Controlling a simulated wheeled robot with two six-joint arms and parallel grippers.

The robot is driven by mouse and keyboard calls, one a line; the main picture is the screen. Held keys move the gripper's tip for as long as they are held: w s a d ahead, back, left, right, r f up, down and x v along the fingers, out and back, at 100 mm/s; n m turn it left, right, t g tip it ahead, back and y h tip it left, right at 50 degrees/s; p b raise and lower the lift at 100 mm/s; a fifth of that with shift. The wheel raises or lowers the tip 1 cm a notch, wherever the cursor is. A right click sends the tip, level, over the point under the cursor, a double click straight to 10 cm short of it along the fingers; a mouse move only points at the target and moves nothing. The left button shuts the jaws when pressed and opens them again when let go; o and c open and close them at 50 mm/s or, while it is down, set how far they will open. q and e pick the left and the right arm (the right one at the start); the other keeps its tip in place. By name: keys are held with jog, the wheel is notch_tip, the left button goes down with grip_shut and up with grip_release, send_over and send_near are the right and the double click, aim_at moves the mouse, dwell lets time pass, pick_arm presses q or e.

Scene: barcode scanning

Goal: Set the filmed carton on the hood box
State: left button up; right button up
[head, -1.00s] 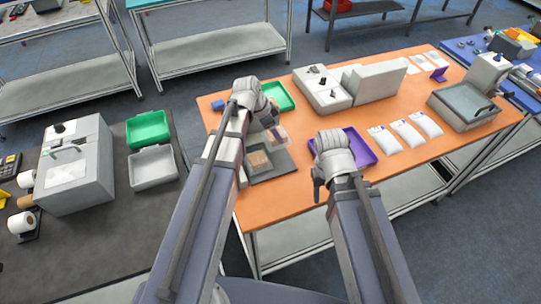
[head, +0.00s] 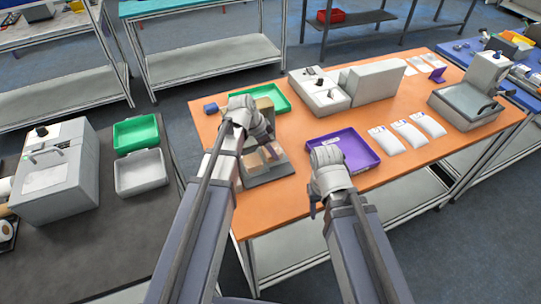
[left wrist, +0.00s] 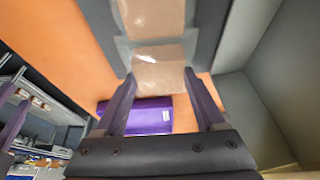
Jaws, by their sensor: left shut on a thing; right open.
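The filmed carton shows in the left wrist view as a brown surface under clear film (left wrist: 158,68), between my left fingertips (left wrist: 158,80). In the head view my left gripper (head: 268,150) is shut on it over the dark grey pad (head: 283,172), and the arm partly hides it. Brown surfaces show around the gripper there; where one box ends and another begins is unclear. I cannot tell for sure which thing is the hood box. My right gripper (head: 316,203) is open and empty, near the table's front edge beside the purple tray (head: 366,150).
A green tray (head: 284,100) lies behind the left gripper. A pale grey machine (head: 318,88) and a long block (head: 375,80) stand at the back. White packets (head: 410,135) lie to the right. Orange table (head: 440,150) is bare near the front right.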

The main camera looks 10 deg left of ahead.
pick_arm(q)
jog(key=shift+f+b, duration=0.4)
jog(key=shift+f, duration=0.55)
pick_arm(e)
jog(key=shift+f, duration=0.95)
pick_arm(q)
jog(key=shift+f, duration=0.15)
jog(key=o, duration=1.6)
pick_arm(e)
jog(key=shift+f, duration=0.15)
pick_arm(q)
jog(key=p+v, duration=1.1)
jog(key=v, duration=0.1)
jog(key=s+d+n+g+y, duration=0.1)
jog(key=s+d+n, duration=0.1)
jog(key=s, duration=0.3)
jog(key=s+d+n+g+y, duration=0.1)
jog(key=s+d+n+y, duration=0.1)
jog(key=s+d, duration=0.3)
jog(key=s+d+f+n+g+y, duration=0.1)
jog(key=s+d+n+y, duration=0.1)
jog(key=s, duration=0.5)
jog(key=shift+d+n, duration=0.7)
jog(key=shift+d, duration=0.1)
pick_arm(e)
notch_tip(320, 180, up, 11)
jog(key=shift+r, duration=0.2)
